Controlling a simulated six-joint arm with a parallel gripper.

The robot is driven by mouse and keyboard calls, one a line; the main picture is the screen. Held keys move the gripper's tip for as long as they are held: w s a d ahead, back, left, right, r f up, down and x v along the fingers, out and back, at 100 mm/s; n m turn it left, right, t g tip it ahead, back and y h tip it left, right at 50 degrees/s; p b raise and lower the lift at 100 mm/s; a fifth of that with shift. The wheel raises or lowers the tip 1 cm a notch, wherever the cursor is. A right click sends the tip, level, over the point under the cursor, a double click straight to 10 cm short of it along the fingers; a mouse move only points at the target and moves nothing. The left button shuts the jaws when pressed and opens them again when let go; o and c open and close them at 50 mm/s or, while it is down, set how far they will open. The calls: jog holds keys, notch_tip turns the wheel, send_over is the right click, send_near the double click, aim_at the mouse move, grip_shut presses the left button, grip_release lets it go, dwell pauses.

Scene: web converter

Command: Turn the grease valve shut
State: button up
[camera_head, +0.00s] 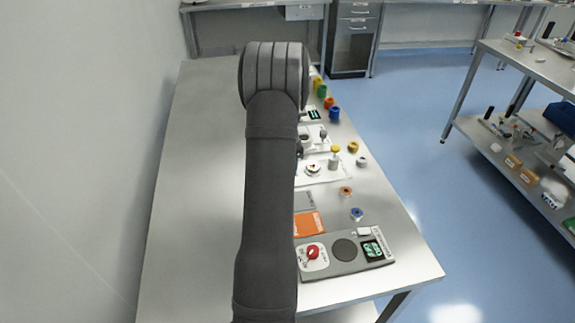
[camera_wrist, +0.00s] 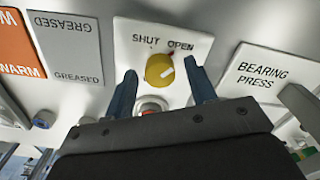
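The pointer line slants up and right, toward the OPEN side. My gripper (camera_wrist: 160,70) is open in the wrist view, with one blue-grey finger on each side of the knob. Gaps show between the fingers and the knob; I cannot tell how deep the tips are. In the head view my arm hides the gripper, and I cannot make out the knob there.
A grey GREASED panel (camera_wrist: 70,50) and an orange WARM panel (camera_wrist: 18,45) lie left of the valve plate; a white BEARING PRESS label (camera_wrist: 262,74) is at right. In the head view, several small coloured parts stand along the bench's (camera_head: 205,180) right side; its left side is bare.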

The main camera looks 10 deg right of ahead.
jog(key=c, duration=0.9)
jog(key=shift+n, duration=0.3)
jog(key=n, duration=0.3)
jog(key=shift+n, duration=0.3)
jog(key=n, duration=0.3)
jog(key=shift+n, duration=0.3)
jog(key=n, duration=0.4)
jog(key=shift+n, duration=2.2)
